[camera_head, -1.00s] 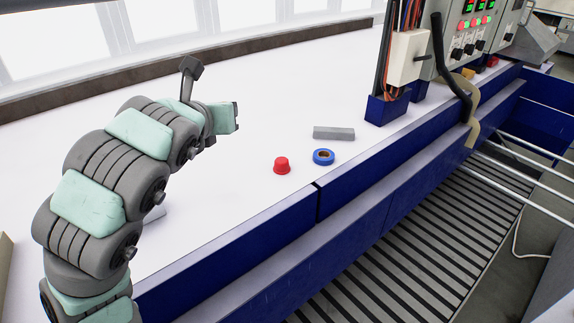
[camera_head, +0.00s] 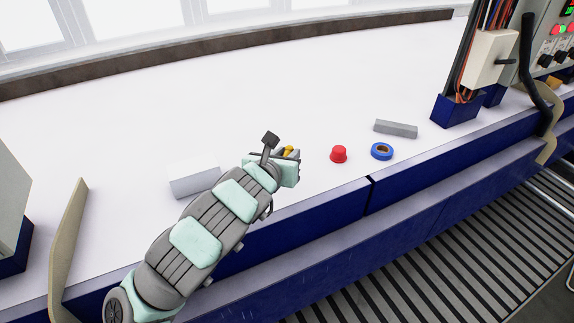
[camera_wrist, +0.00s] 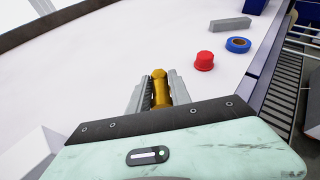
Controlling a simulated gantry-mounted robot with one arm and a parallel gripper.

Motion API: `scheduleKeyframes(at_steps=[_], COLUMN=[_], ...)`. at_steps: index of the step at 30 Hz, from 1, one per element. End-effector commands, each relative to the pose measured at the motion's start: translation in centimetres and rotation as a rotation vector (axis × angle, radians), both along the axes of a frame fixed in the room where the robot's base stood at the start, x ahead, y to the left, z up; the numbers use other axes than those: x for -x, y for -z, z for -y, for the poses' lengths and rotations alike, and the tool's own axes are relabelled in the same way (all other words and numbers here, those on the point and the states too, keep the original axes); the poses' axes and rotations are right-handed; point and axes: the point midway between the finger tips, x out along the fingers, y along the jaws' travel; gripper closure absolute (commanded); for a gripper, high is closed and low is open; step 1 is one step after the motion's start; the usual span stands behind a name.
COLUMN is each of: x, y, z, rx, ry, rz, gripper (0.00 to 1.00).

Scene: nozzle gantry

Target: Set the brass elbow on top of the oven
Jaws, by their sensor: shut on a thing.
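The brass elbow (camera_wrist: 160,88) is between the two fingers of my gripper (camera_wrist: 161,92) in the wrist view, and the fingers are shut on it. In the head view only a small yellow bit of the elbow (camera_head: 288,150) shows at the end of my gripper (camera_head: 291,154), low over the white table. The wrist hides part of the gripper there. I cannot tell whether the elbow touches the table. No oven can be made out for sure in either view.
A red cap (camera_head: 339,154), a blue tape roll (camera_head: 381,151) and a grey bar (camera_head: 395,129) lie to the right on the white table (camera_head: 230,110). A grey block (camera_head: 195,182) lies left of the gripper. A control box (camera_head: 492,57) stands at the right.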

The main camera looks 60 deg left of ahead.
Motion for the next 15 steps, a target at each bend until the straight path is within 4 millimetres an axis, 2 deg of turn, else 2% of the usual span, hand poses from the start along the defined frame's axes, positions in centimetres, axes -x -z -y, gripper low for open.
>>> scheduleKeyframes(at_steps=[5,12,15], x=[0.0,0.0,0.0], y=[0.9,3.7,4.1], z=[0.0,0.0,0.0], rx=[0.002,0.004,0.002], ry=[0.001,0.0,0.0], rz=[0.0,-0.001,-0.001], gripper=[1.0,1.0,1.0])
